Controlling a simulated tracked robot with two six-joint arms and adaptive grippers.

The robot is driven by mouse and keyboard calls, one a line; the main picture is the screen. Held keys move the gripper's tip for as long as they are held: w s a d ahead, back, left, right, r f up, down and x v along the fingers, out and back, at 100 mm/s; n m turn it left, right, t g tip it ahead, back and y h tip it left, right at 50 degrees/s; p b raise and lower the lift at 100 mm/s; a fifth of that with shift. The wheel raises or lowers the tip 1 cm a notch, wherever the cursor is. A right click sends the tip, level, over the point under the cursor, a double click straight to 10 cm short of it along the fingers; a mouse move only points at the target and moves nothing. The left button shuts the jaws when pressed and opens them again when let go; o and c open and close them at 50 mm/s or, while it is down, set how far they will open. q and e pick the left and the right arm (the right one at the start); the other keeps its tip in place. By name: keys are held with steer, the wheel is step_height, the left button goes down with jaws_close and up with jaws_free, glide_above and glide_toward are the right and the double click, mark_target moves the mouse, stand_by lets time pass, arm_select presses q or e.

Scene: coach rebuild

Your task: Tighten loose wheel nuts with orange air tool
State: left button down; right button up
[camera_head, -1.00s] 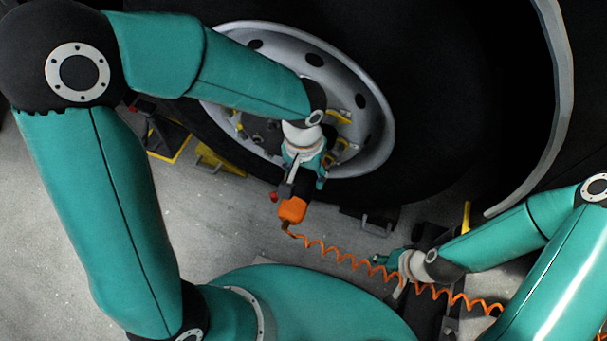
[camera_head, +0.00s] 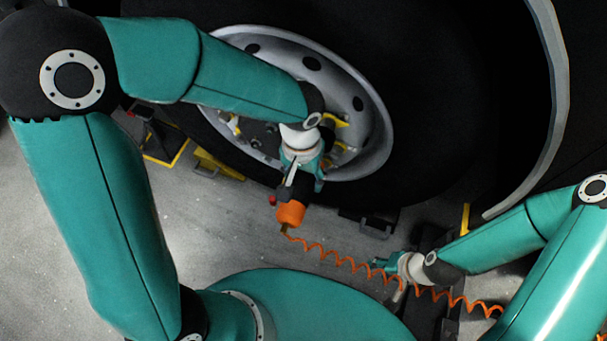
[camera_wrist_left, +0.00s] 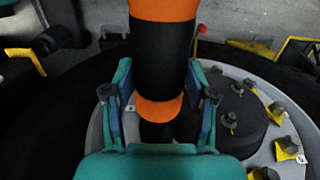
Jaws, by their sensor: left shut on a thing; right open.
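My left gripper (camera_wrist_left: 160,110) is shut around the black grip of the orange air tool (camera_wrist_left: 162,50) in the left wrist view. In the head view, the tool's orange end (camera_head: 290,214) hangs below the gripper (camera_head: 300,170), in front of the wheel (camera_head: 372,125). Nuts (camera_wrist_left: 281,109) with yellow pointers (camera_wrist_left: 288,148) ring the hub in the left wrist view. The tool's socket end is hidden, so I cannot tell whether it touches a nut. My right gripper (camera_head: 380,268) is open, low at the right, by the orange coiled hose.
The orange coiled hose (camera_head: 340,262) runs from the tool to the lower right, passing in front of my right gripper. A black tyre (camera_head: 440,110) surrounds the rim. Yellow-edged blocks (camera_head: 215,165) stand on the grey floor (camera_head: 225,230) below it.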

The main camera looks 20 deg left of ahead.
mark_target(298, 189)
arm_select(q)
steer(key=shift+w+d+r+p, duration=0.1)
steer(key=shift+w+p, duration=0.35)
steer(key=shift+w, duration=1.65)
stand_by(1.0)
steer(key=shift+w, duration=0.2)
stand_by(1.2)
steer(key=shift+s, duration=0.15)
stand_by(0.5)
steer(key=shift+s, duration=0.2)
steer(key=shift+s+b, duration=1)
steer(key=shift+s, duration=1.25)
steer(key=shift+s+b, duration=0.3)
steer(key=shift+s, duration=0.95)
